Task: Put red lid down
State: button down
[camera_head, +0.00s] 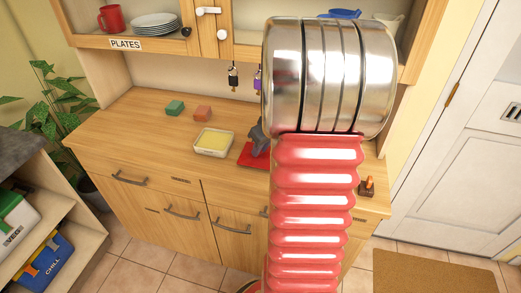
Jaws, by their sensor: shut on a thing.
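The red lid (252,158) is a flat, square-looking piece at or just above the wooden counter, to the right of the container with yellow contents. My dark grey gripper (259,146) is above it and shut on it. My arm hides the right side of the lid and part of the gripper. I cannot tell whether the lid touches the counter.
Keys (233,77) hang behind.

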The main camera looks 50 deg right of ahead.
jog(key=shift+f, duration=0.35)
jog(key=shift+f, duration=0.1)
jog(key=c, duration=1.6)
grip_release()
jog(key=shift+c, duration=0.2)
jog(key=v, duration=1.2)
jog(key=shift+a, duration=0.15)
jog(key=w+a+r, duration=0.2)
jog(key=a+r, duration=0.1)
jog(key=a, duration=0.7)
jog(key=s+a, duration=0.4)
jog(key=a, duration=0.8)
jog(key=s+a+r+n, duration=0.1)
jog(key=s+a, duration=0.4)
jog(key=a, duration=0.7)
jog(key=shift+a+r+n+t+y, duration=0.3)
jog(key=shift+a+r+t, duration=0.05)
jog(key=shift+a+t, duration=0.05)
